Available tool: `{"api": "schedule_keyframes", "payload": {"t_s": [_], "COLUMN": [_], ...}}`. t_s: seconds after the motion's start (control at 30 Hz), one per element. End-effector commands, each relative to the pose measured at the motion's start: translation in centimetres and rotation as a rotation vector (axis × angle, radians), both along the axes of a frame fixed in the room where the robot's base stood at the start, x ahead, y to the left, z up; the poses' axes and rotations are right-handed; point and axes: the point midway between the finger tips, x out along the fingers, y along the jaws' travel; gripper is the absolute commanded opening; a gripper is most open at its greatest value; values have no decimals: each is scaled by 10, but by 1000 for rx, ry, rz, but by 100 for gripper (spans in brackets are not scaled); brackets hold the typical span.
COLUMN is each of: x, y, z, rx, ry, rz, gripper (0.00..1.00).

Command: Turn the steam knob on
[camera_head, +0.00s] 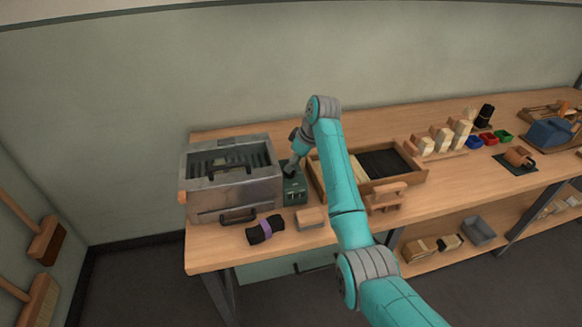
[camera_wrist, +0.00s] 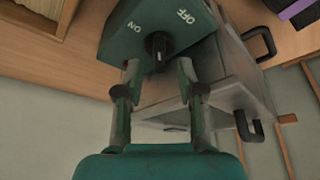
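The steam knob (camera_wrist: 158,46) is a black knob on a dark green control box (camera_wrist: 120,45) marked ON and OFF. In the wrist view, ON is left of the knob and OFF is at upper right; I cannot tell which setting the knob points to. My gripper (camera_wrist: 158,72) is open, its two fingers apart on either side of the knob's near end. I cannot tell whether they touch it. In the head view the green box (camera_head: 295,190) stands on the bench, with my gripper (camera_head: 290,168) over it, hiding the knob.
A grey metal steam box (camera_head: 205,200) with black handles stands close left of the control box. A wooden tray (camera_head: 415,182) is close on the right. A dark roll with a purple band (camera_head: 265,229) and a wooden block (camera_head: 311,218) lie in front on the bench (camera_head: 215,255).

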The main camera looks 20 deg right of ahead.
Motion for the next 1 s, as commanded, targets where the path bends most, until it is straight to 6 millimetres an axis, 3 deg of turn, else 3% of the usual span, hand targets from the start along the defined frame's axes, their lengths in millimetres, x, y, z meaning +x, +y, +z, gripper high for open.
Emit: {"api": "schedule_keyframes", "payload": {"t_s": [0.2,0.57,0.7,0.73,1.0], "x": [6,7,7,7,7], "y": [6,7,7,7,6], "z": [-19,-23,-23,-23,-22], "rx": [0,0,0,0,0], "ry": [0,-1,-1,-1,-1], "rz": [1,1,1,1,7], "gripper": [39,39,4,0,0]}}
